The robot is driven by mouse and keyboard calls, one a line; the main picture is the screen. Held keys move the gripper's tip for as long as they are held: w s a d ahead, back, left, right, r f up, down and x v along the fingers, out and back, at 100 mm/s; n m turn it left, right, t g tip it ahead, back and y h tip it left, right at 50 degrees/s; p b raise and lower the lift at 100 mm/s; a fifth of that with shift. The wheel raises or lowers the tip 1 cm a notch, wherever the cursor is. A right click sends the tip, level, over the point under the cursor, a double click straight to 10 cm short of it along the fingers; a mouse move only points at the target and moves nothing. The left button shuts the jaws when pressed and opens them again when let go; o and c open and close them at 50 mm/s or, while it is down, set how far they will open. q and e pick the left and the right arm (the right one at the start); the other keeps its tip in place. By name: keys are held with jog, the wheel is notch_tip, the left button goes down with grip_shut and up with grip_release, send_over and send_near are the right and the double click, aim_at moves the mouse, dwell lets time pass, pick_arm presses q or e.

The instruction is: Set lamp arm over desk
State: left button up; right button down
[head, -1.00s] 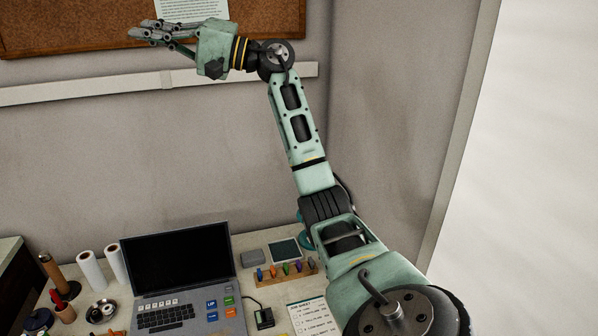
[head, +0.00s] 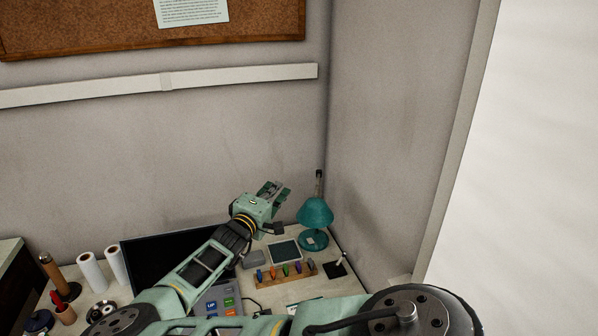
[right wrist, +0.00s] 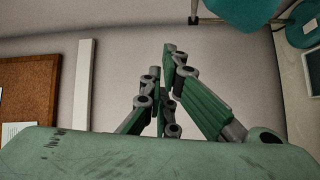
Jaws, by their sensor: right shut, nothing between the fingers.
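A teal desk lamp (head: 315,211) stands at the back right corner of the desk (head: 345,292). Its shade faces down, and a dark post (head: 319,183) rises above it. My right gripper (head: 280,190) is just left of the lamp shade, apart from it, above the desk's back part. Its fingers are shut and empty. In the right wrist view the fingers (right wrist: 168,60) point up the picture, and the lamp shade (right wrist: 242,12) is at the top right, apart from them. My left gripper is not in view.
A wooden holder with several coloured pieces (head: 287,273) sits before the lamp. White rolls (head: 92,272) stand at left. Walls close the back and right; a corkboard (head: 100,25) hangs above.

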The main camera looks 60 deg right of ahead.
aim_at(317, 192)
jog(key=s+d+f+b, duration=0.2)
jog(key=d+f+b, duration=0.2)
jog(key=d, duration=0.6)
jog(key=shift+s+y+b, duration=0.15)
jog(key=shift+y+b, duration=0.25)
jog(key=shift+b, duration=0.55)
